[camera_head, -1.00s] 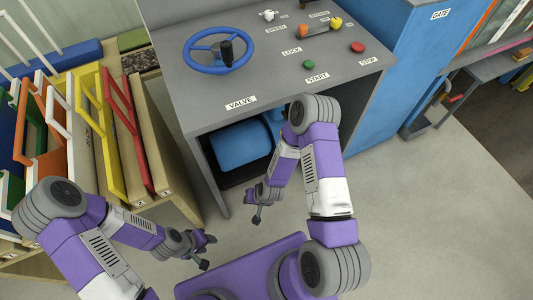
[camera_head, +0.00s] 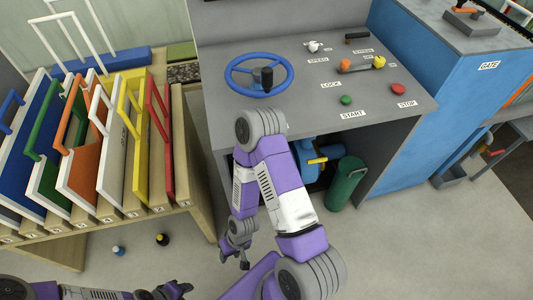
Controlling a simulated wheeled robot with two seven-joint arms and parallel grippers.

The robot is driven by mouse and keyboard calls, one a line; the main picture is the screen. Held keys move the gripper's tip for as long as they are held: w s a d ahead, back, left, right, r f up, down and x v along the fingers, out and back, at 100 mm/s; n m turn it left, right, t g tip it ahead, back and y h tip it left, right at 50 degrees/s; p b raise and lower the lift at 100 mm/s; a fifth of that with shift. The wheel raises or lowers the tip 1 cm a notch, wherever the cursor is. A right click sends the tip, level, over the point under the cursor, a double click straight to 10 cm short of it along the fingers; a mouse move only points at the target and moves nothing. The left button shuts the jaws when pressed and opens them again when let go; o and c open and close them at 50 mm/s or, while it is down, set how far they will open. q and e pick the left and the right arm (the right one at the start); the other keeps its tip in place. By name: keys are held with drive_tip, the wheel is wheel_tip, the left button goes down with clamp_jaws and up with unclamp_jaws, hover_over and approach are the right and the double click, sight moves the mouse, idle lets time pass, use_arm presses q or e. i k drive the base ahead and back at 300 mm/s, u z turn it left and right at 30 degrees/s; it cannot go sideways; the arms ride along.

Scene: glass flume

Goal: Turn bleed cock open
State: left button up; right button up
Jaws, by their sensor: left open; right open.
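Under the grey console, a blue machine (camera_head: 304,171) has a short yellow lever (camera_head: 317,160) sticking out to the right. It may be the bleed cock; I see no label on it. My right arm hides part of the machine. My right gripper (camera_head: 236,260) is open and empty, low in front of the console and to the left of the lever, apart from it. My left gripper (camera_head: 180,290) is open and empty at the bottom edge of the view, far from the lever.
The console top (camera_head: 310,100) carries a blue handwheel (camera_head: 259,75), buttons and levers. A green cylinder (camera_head: 345,183) stands right of the machine. A rack of coloured framed panels (camera_head: 85,150) is on the left, with two small bottles (camera_head: 162,239) on the floor.

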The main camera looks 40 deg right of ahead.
sight(317, 160)
drive_tip(key=u, duration=1.15)
drive_tip(key=k, duration=1.5)
drive_tip(key=z, duration=2.05)
drive_tip(key=i, duration=1)
